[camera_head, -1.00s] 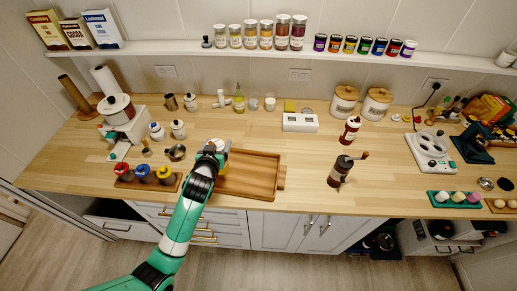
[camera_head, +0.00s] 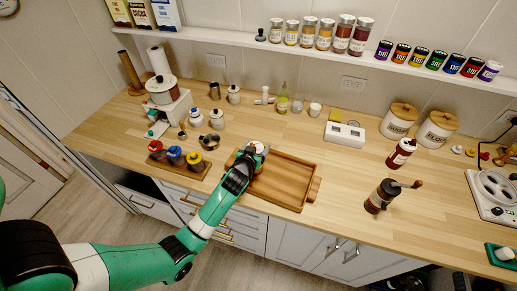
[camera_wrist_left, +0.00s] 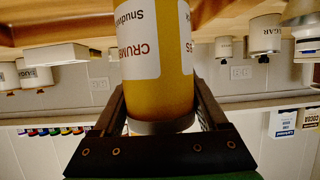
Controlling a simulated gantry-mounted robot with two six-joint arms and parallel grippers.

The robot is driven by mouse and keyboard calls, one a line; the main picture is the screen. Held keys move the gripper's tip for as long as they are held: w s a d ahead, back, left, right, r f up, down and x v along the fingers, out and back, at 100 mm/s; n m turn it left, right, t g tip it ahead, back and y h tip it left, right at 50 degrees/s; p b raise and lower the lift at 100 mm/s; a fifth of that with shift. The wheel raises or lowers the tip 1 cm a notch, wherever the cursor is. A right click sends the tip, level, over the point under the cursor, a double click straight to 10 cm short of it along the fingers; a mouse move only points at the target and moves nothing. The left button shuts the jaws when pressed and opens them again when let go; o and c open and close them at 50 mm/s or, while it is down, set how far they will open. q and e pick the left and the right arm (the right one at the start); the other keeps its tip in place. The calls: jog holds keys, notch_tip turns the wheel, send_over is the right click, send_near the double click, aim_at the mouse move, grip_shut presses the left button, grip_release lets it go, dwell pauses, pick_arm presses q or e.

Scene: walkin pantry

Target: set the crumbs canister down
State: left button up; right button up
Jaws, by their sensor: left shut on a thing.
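The crumbs canister (camera_wrist_left: 158,60) is amber-yellow with a white label. It fills the middle of the left wrist view, where the scene appears upside down. My left gripper (camera_wrist_left: 160,108) is shut around it, with a dark finger on each side. In the head view my left gripper (camera_head: 246,158) is at the upper left corner of the wooden tray (camera_head: 308,196). There only the canister's pale top (camera_head: 259,147) shows clearly; the gripper hides much of the rest. I cannot tell whether its base touches anything. My right gripper is not in view.
A rack with red, blue and yellow-topped jars (camera_head: 176,166) stands left of the gripper. A metal cup (camera_head: 209,141) is behind it. A grinder (camera_head: 381,196) stands right of the tray.

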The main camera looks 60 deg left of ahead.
pick_arm(q)
jog(key=shift+f, duration=0.1)
jog(key=o, duration=1.1)
jog(key=shift+f, duration=0.1)
jog(key=o, duration=0.3)
jog(key=shift+o, duration=0.2)
jog(key=shift+r, duration=0.3)
jog(key=v, duration=0.5)
jog(key=shift+s+d, duration=0.2)
jog(key=shift+d, duration=0.1)
jog(key=p+v, duration=0.3)
jog(key=v, duration=0.3)
jog(key=shift+r, duration=0.25)
